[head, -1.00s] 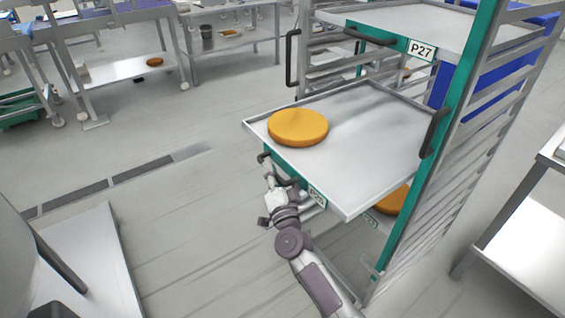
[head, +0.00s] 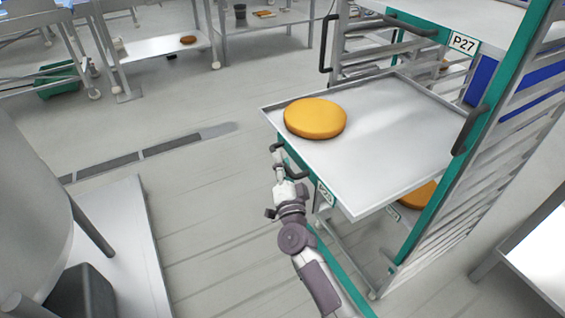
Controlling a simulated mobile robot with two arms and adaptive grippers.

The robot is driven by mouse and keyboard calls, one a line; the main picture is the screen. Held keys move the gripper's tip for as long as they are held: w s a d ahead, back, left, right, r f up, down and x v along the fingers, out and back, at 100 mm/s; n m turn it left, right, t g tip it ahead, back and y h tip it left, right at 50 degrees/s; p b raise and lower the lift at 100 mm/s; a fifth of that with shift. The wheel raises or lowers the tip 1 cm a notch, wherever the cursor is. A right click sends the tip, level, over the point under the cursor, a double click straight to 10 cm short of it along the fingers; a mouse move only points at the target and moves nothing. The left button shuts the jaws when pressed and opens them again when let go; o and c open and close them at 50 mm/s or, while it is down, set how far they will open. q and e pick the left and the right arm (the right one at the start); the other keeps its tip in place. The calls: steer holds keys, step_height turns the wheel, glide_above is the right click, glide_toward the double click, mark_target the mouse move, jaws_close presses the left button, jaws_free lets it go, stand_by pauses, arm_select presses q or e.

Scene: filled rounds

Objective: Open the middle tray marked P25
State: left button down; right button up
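The middle tray (head: 395,150) is a flat metal sheet pulled well out of the rack (head: 440,205), with a round orange cake (head: 315,118) on its left part. Its green front edge carries a small label (head: 326,193), too small to read surely, and a dark handle (head: 297,172). My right gripper (head: 279,165) is at this handle, with its fingers around the bar below the tray's front left corner. It looks shut on it, though the fingertips are small and partly hidden. My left gripper is not in view.
A tray marked P27 (head: 463,43) sits above. Another orange cake (head: 417,195) shows on a lower level, partly hidden. A metal table (head: 545,235) stands at the right edge. Work tables (head: 165,47) stand at the back.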

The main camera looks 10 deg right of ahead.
steer(key=shift+r, duration=0.1)
steer(key=v, duration=1.2)
stand_by(0.4)
steer(key=s+f+n+g+y, duration=0.1)
steer(key=s+f+n+g, duration=0.25)
steer(key=f, duration=0.75)
steer(key=s+d+f+n+g+y, duration=0.1)
steer(key=s+f+n+g, duration=0.3)
steer(key=f, duration=0.7)
steer(key=s+f+n+g+y, duration=0.15)
steer(key=s+f, duration=0.35)
steer(key=f, duration=0.6)
steer(key=s+d+f+n+g+h, duration=0.1)
steer(key=s+d+f+g, duration=0.2)
steer(key=s+f, duration=0.3)
steer(key=s+d+f+n+g+h, duration=0.1)
steer(key=s+d+f+g, duration=0.3)
steer(key=s, duration=1.1)
steer(key=s+d+f+n+g+h, duration=0.2)
steer(key=s+d+f, duration=0.4)
steer(key=s+f, duration=0.3)
steer(key=shift+s+d+n+g, duration=0.25)
steer(key=shift+s+n+g, duration=0.15)
steer(key=shift+s+g, duration=0.45)
